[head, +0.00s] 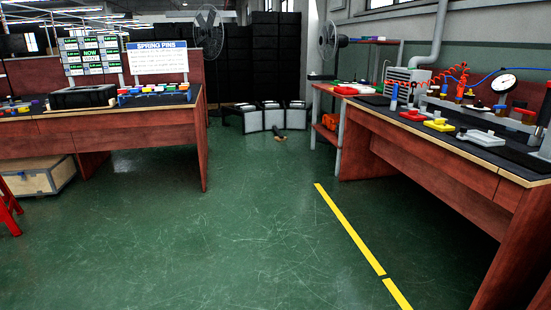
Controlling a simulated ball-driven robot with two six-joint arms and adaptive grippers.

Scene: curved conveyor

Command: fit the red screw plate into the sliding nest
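A small red plate (414,115) with a dark knob lies on the dark top of the right workbench (450,178), toward its left part. It looks like the red screw plate, but it is too small to make out any screws. A yellow plate (439,125) and a white plate (482,138) lie in a row to its right. I cannot tell which piece on the bench is the sliding nest. Neither of my grippers is in view.
A left workbench (120,124) holds a black bin (83,97) and small coloured parts under a "SPRING PINS" sign (158,57). A wooden crate (38,176) and a red stool (8,208) stand at left. Green floor (240,225) with a yellow line (347,228) is clear between benches.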

